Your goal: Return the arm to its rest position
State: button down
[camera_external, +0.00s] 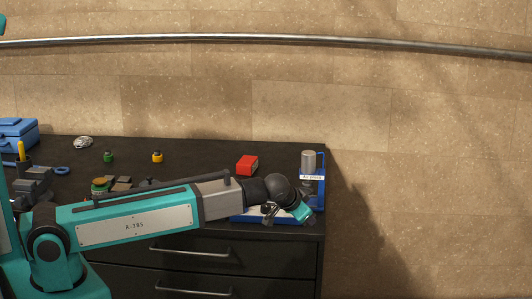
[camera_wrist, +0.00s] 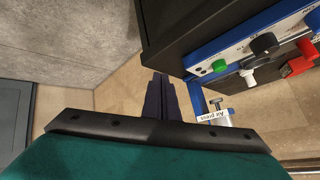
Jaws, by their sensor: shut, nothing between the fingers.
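My arm reaches from the left across the front of the dark bench, with its wrist bent down at the bench's right end, in the external view. In the wrist view my gripper (camera_wrist: 160,82) has its dark fingers together with nothing between them. The fingers point past the bench edge and are left of a blue-edged control panel (camera_wrist: 196,60). In the external view the wrist partly hides the white and blue panel (camera_external: 240,217), and the fingers cannot be made out clearly.
The air press (camera_external: 308,161) stands at the bench's right end, close to my wrist. A red block (camera_external: 247,165), a yellow button (camera_external: 157,156) and a green button (camera_external: 108,157) are on the bench (camera_external: 205,150). Drawers are below. Floor space right of the bench is clear.

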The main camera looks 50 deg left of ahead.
jog(key=shift+m+h, duration=0.3)
jog(key=f, duration=0.1)
jog(key=s+f, duration=0.1)
jog(key=f, duration=0.1)
jog(key=d+f, duration=0.1)
jog(key=f, duration=0.1)
jog(key=shift+s+f, duration=0.1)
jog(key=shift+s, duration=0.2)
jog(key=s+a+f+n+g, duration=0.1)
jog(key=s+a+f+g, duration=0.3)
jog(key=s+f, duration=0.6)
jog(key=s+a+f+g, duration=0.3)
jog(key=s+a+f, duration=0.4)
jog(key=f, duration=0.8)
jog(key=s+a+f+g, duration=0.1)
jog(key=s+f, duration=0.4)
jog(key=s, duration=0.5)
jog(key=s+a+f+n+g+h+b, duration=0.1)
jog(key=s+f+g, duration=0.3)
jog(key=s, duration=0.7)
jog(key=s+a+f+g, duration=0.2)
jog(key=s+f, duration=0.5)
jog(key=s, duration=0.3)
jog(key=shift+s+n+h, duration=0.2)
jog(key=shift+n+h, duration=0.2)
jog(key=shift+w+a, duration=0.1)
